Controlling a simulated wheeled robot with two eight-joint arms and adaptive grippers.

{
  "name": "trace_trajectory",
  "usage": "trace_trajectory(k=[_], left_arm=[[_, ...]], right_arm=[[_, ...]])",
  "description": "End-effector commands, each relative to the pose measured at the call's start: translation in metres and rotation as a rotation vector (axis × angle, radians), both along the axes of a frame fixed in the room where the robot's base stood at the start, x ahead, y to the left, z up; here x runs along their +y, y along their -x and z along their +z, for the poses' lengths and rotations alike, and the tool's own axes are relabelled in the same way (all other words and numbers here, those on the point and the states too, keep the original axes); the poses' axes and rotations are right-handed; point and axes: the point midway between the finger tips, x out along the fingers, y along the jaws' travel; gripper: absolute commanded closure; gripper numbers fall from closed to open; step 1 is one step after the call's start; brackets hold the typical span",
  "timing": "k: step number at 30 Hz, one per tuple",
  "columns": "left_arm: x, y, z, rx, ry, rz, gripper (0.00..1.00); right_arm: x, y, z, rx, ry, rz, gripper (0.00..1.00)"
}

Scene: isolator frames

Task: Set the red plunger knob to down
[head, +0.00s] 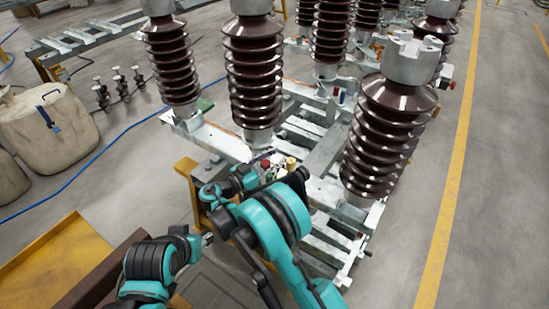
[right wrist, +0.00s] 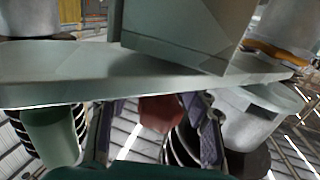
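The red plunger knob (right wrist: 160,112) shows in the right wrist view, hanging below a grey-green metal plate. My right gripper (right wrist: 160,128) has its two fingers apart on either side of the knob; whether either finger touches it is unclear. In the head view a small red knob (head: 266,163) shows at the end of the steel frame, just beyond my right gripper (head: 268,175), which is partly hidden by its own arm. My left gripper (head: 207,239) is at the lower left, away from the knob; its fingers are too small to read.
A white piece (head: 279,160) and a brass-coloured piece (head: 291,163) stand close beside the knob. Tall brown ribbed insulators (head: 252,80) rise from the steel frame around it. A yellow-edged platform (head: 60,255) lies at the lower left.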

Motion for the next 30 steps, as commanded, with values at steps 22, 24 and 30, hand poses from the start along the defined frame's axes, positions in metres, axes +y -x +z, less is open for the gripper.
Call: trace_trajectory(k=[22, 24, 30], left_arm=[[0.0, 0.0, 0.0, 0.0, 0.0, 0.0, 0.61], [0.0, 0.0, 0.0, 0.0, 0.0, 0.0, 0.61], [0.0, 0.0, 0.0, 0.0, 0.0, 0.0, 0.61]], right_arm=[[0.0, 0.0, 0.089, -0.001, 0.001, 0.0, 0.54], [0.0, 0.0, 0.095, -0.001, 0.001, 0.0, 0.54], [0.0, 0.0, 0.101, -0.001, 0.001, 0.0, 0.54]])
